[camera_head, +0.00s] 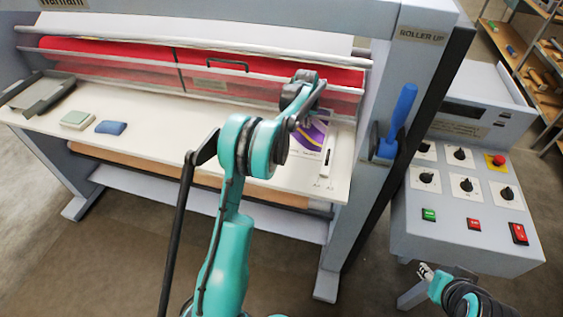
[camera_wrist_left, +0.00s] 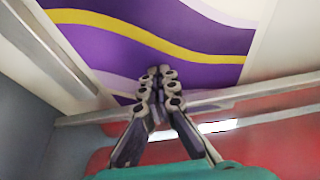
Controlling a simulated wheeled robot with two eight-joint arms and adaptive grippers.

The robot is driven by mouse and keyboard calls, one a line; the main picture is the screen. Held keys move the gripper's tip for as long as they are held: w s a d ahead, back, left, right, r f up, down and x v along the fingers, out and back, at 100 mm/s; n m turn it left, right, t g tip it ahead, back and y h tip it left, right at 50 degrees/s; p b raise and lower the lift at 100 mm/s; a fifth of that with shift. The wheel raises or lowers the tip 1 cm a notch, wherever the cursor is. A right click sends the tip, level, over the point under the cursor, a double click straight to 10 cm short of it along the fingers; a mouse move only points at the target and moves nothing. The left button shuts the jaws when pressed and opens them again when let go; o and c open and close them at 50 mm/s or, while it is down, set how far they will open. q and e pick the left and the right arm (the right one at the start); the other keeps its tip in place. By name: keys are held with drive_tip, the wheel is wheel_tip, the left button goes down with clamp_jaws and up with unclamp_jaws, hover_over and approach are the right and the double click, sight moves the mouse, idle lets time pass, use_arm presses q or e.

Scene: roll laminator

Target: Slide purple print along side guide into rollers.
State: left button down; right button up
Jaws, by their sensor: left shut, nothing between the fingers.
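The purple print (camera_head: 316,133), with yellow and white waves, lies on the white feed table (camera_head: 150,143) at its right end, partly hidden by my left arm. It fills the upper part of the left wrist view (camera_wrist_left: 150,45). The pale side guide (camera_head: 327,155) lies along its right side in the head view. My left gripper (camera_head: 296,112) is shut and empty at the print's roller-side end; its fingertips (camera_wrist_left: 160,74) overlap the print in the wrist view. Whether they touch it is unclear. The red roller (camera_head: 345,98) is just behind. My right gripper (camera_head: 427,272) is low at right, its jaws unclear.
A blue lever (camera_head: 402,108) stands on the right post. A control panel (camera_head: 465,185) with knobs and buttons is farther right. A grey tray (camera_head: 38,94), a pale green block (camera_head: 78,119) and a blue block (camera_head: 110,128) sit at the table's left. The table's middle is clear.

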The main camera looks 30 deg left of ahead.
use_arm(q)
drive_tip(key=shift+r+p, duration=0.6)
drive_tip(key=shift+r, duration=0.4)
drive_tip(key=shift+w, duration=0.1)
drive_tip(key=shift+r+p, duration=1.6)
drive_tip(key=shift+r, duration=0.95)
drive_tip(key=shift+f, duration=0.1)
